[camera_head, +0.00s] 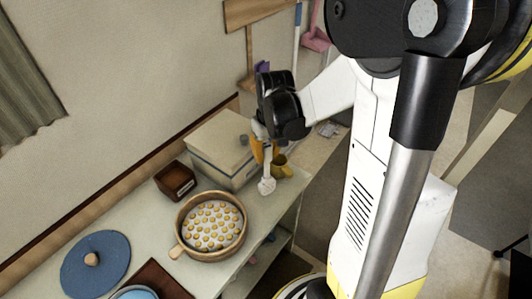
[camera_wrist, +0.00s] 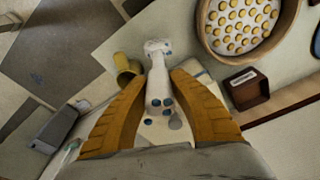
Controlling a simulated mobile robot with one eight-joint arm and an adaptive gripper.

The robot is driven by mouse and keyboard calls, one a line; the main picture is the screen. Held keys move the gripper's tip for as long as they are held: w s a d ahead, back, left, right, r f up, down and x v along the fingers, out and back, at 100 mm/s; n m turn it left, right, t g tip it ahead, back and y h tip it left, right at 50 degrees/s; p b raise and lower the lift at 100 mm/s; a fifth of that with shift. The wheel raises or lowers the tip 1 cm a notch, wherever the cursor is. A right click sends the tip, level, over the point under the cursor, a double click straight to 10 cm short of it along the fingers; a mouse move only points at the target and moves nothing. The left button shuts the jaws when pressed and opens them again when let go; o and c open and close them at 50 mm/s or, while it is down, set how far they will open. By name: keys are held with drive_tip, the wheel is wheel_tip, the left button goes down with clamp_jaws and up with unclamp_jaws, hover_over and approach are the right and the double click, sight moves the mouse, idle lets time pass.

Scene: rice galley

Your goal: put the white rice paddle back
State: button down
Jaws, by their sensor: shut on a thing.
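The white rice paddle (camera_head: 267,186) hangs from my gripper (camera_head: 266,146) in the head view, its pale end low near the counter's right end. I cannot tell whether it touches the counter. In the wrist view the paddle (camera_wrist: 157,84) lies between the two yellow fingers of my gripper (camera_wrist: 161,77), which are shut on it. Blue spots show along the paddle. A yellow mug (camera_head: 281,168) stands close to the right of the paddle; in the wrist view the mug (camera_wrist: 124,66) is just left of the fingertips.
A white box (camera_head: 205,158) stands behind the paddle. A wooden pot (camera_head: 213,256) with yellow-dotted contents is at its front left. A small dark box (camera_head: 175,181) and a round blue lid (camera_head: 82,275) are farther left. The counter (camera_head: 263,214) is bare right of the pot.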

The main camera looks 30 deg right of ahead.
sight(268, 145)
drive_tip(key=shift+f+b, duration=0.5)
drive_tip(key=shift+f, duration=0.55)
drive_tip(key=shift+f+b, duration=0.5)
drive_tip(key=shift+f, duration=0.05)
drive_tip(key=c, duration=1.2)
unclamp_jaws()
drive_tip(key=r, duration=0.4)
drive_tip(key=s+r, duration=0.1)
drive_tip(key=r, duration=0.7)
drive_tip(key=shift+s, duration=0.4)
